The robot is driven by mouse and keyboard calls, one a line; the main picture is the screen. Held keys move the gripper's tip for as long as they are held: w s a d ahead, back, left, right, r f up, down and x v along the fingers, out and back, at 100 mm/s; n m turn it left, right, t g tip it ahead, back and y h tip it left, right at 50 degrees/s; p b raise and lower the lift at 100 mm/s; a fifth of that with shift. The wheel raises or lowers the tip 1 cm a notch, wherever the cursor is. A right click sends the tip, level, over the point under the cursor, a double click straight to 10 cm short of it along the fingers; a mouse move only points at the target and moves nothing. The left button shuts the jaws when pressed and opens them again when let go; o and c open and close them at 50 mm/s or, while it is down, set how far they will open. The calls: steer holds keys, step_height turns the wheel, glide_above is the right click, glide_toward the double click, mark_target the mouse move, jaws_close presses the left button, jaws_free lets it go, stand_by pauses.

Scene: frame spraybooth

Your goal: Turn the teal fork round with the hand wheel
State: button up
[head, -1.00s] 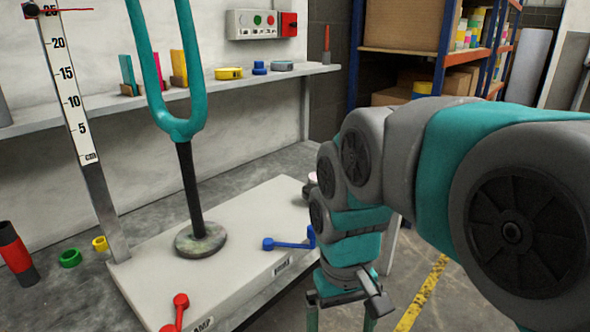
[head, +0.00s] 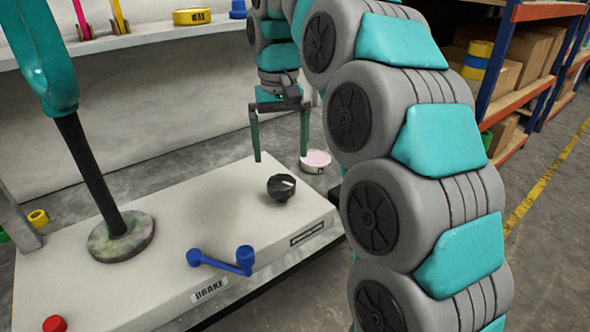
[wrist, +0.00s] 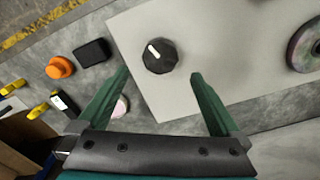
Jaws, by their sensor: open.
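The teal fork (head: 45,60) shows at the left of the head view, its upper part cut off. It stands on a black post with a round mottled foot on a pale base (head: 190,215). A black hand wheel, a faceted knob with a white mark (head: 281,187), sits near the base's right end. It also shows in the wrist view (wrist: 159,56). My gripper (head: 281,157) is open and empty, pointing down above the knob and apparently behind it. In the wrist view the knob lies between and just beyond the fingertips (wrist: 160,73).
A blue crank (head: 222,258) labelled BRAKE is on the front of the base, with a red knob (head: 55,323) at lower left. A round pinkish-topped tin (head: 316,161) stands beside the base, close to a finger. A shelf (head: 140,38) runs behind.

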mark_target(282, 181)
steer(key=shift+f, duration=3.85)
steer(key=c, duration=1.3)
